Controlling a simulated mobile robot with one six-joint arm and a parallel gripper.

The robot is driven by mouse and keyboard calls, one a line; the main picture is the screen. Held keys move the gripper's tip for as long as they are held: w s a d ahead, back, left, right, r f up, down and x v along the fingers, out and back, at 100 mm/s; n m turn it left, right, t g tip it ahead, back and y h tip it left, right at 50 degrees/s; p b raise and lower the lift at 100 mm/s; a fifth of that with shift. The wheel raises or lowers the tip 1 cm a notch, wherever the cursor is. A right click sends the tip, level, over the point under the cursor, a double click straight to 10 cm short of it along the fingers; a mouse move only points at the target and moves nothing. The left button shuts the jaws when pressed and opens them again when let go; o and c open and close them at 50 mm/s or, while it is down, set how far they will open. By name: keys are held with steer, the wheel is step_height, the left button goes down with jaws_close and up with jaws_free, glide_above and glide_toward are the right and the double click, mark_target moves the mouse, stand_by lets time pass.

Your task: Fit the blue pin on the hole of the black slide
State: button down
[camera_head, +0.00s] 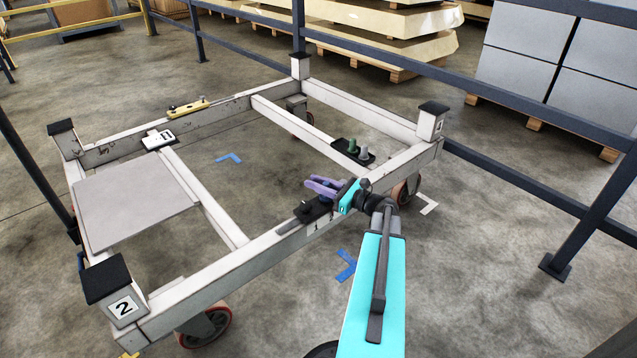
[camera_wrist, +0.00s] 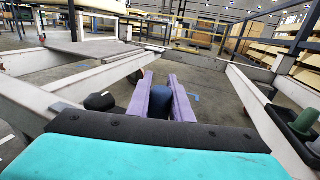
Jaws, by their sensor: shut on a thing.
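My gripper (camera_head: 322,187) has purple fingers and is over the near rail of the white trolley frame. In the wrist view its fingers (camera_wrist: 160,80) are closed on the blue pin (camera_wrist: 160,104), which sits between them. In the head view the pin is hidden or too small to tell. A black slide (camera_head: 312,211) with a dark knob and a grey rod lies on the near rail, just below and left of my fingers. Its round dark knob (camera_wrist: 100,101) shows left of the fingers in the wrist view. I cannot make out the slide's hole.
A black holder (camera_head: 352,152) with a green pin (camera_head: 353,146) and a grey pin (camera_head: 364,153) sits on the cross rail, right of my gripper. A grey panel (camera_head: 132,200) covers the trolley's left part. Black-capped corner posts (camera_head: 432,122) rise above the rails. Dark railings stand behind.

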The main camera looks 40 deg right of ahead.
steer(key=c, duration=1.5)
jaws_free()
steer(key=shift+f, duration=0.1)
steer(key=shift+s, duration=0.15)
steer(key=shift+p+v, duration=1.8)
steer(key=shift+v, duration=4.95)
steer(key=shift+s, duration=0.1)
